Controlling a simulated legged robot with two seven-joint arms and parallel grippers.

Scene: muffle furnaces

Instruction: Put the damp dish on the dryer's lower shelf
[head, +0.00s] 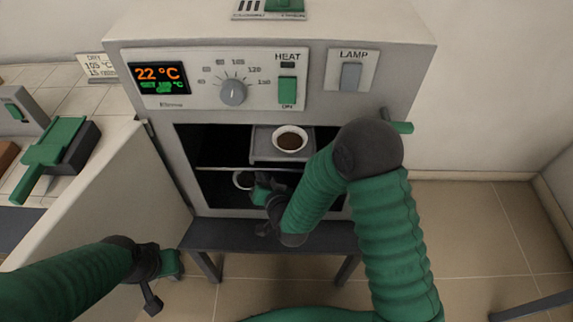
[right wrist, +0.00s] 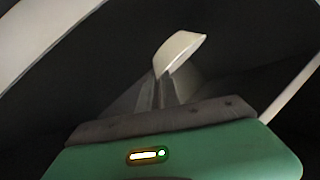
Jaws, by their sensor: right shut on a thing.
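The dryer (head: 270,84) stands open in front of me, its dark chamber below the control panel. My right gripper (head: 260,190) is inside the lower part of the chamber, shut on a small pale dish (head: 240,180), which is mostly hidden by the gripper. In the right wrist view the dish (right wrist: 182,48) shows as a pale piece at the fingertips (right wrist: 165,85). Whether it touches the lower shelf I cannot tell. Another white dish (head: 290,139) with brown contents sits higher, on a grey plate (head: 266,155). My left gripper (head: 162,275) is outside, lower left; its jaw opening is unclear.
The open dryer door (head: 105,205) stands on the left. A thin light shelf edge (head: 225,168) crosses the chamber above my right gripper. A dark stand (head: 215,237) is under the dryer. A green and black device (head: 60,148) sits on the tiled bench at left.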

